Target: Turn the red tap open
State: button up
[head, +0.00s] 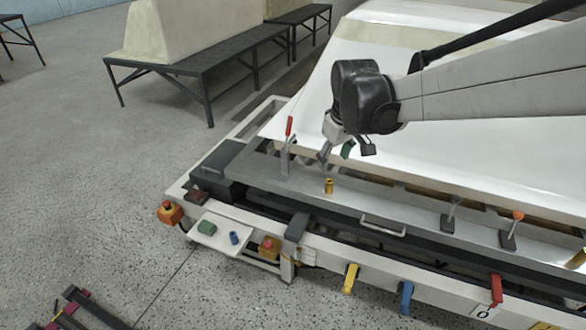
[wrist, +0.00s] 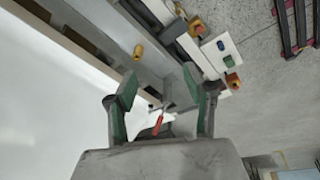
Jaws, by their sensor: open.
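The red tap (head: 496,289) is on the front of the machine frame at the lower right of the head view. Its red handle points up and down in the picture. A blue tap (head: 406,297) and a yellow tap (head: 350,278) are to its left. My gripper (head: 337,157) is above the grey bench, far up and left of the red tap. It is open and empty, with green pads on its fingers. In the wrist view the open fingers (wrist: 161,80) frame part of the bench. I cannot make out the red tap in the wrist view.
A red-handled clamp (head: 289,127) stands upright near my gripper. A yellow knob (head: 328,186), a grey handle (head: 383,225) and an orange-knobbed lever (head: 517,216) are on the bench. Red-and-yellow buttons (head: 170,212) are at the left. The floor in front of the taps is clear.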

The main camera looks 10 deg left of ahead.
jog(key=w+a+f+n+g+b, duration=0.1)
jog(key=w+a+f+n+b, duration=0.15)
jog(key=a+f, duration=0.45)
jog(key=w+a+f+n+b, duration=0.1)
jog(key=w+a+f+b, duration=0.2)
jog(key=f, duration=0.6)
jog(key=n+g+h+b, duration=0.1)
jog(key=n+g+b, duration=0.1)
jog(key=n+b, duration=0.1)
send_over(268, 243)
notch_tip(268, 243, down, 20)
notch_tip(268, 243, down, 13)
jog(key=b, duration=0.4)
jog(key=shift+w+a+r, duration=0.1)
jog(key=shift+r, duration=0.05)
jog(key=c, duration=1.1)
